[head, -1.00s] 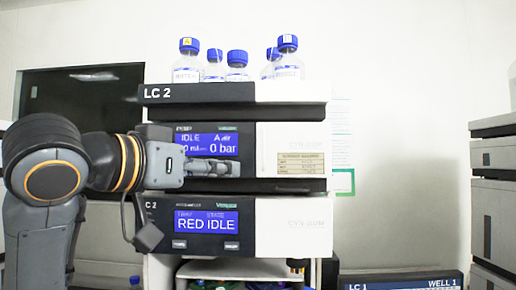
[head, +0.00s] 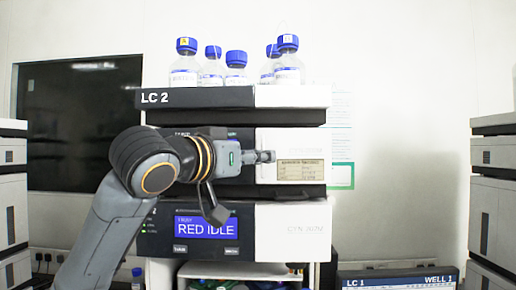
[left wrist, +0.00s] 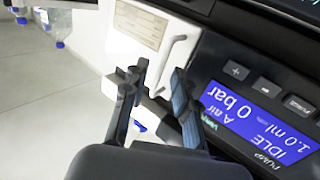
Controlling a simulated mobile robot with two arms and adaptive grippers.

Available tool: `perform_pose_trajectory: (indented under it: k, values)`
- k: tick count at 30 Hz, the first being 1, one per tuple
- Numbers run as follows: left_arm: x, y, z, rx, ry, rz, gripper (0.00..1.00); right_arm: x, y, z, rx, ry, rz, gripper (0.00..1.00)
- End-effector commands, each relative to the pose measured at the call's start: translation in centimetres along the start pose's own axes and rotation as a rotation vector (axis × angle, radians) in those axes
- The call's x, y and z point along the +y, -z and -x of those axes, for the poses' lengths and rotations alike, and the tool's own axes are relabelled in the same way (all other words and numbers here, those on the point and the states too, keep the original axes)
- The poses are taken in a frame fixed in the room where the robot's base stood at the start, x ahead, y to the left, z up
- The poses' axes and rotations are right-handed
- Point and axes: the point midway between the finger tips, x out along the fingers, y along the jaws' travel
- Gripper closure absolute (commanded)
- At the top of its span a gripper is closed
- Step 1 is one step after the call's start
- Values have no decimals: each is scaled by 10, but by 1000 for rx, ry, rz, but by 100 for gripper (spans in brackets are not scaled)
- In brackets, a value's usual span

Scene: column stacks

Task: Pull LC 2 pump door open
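The LC 2 pump door is the white right-hand panel (head: 308,140) of the upper module, and it looks shut. It also shows in the left wrist view (left wrist: 125,45), with a slim white bar handle (left wrist: 179,46) near its screen-side edge. My left gripper (head: 267,156) is at the left edge of this door. In the left wrist view its two fingers (left wrist: 160,76) are apart, on either side of the handle's near end. I cannot tell whether they touch it. In the head view the handle is hidden by the gripper. My right gripper is not in view.
Several blue-capped bottles (head: 236,70) stand on top of the LC 2 stack. A second module with a RED IDLE screen (head: 206,227) sits below the pump. Other stacks (head: 492,190) flank the scene.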

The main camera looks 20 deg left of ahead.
Motion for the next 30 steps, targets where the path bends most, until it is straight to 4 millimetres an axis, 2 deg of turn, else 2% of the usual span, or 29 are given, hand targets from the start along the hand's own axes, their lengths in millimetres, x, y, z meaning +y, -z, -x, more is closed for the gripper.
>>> perform_pose_trajectory:
  k: [3, 11, 12, 16, 26, 30]
  values:
    - [0, 0, -7, -1, -1, 0, 71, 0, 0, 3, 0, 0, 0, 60]
    - [0, -1, -8, 0, 0, -1, 71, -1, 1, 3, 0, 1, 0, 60]
    - [0, -1, -8, 0, 0, 0, 73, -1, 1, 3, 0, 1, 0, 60]
    - [0, -1, -8, 0, 0, 0, 100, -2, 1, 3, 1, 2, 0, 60]
    - [0, 0, -8, 0, 0, 0, 100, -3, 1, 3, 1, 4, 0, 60]
    - [7, 0, -11, 0, 3, 0, 100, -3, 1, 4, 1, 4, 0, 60]
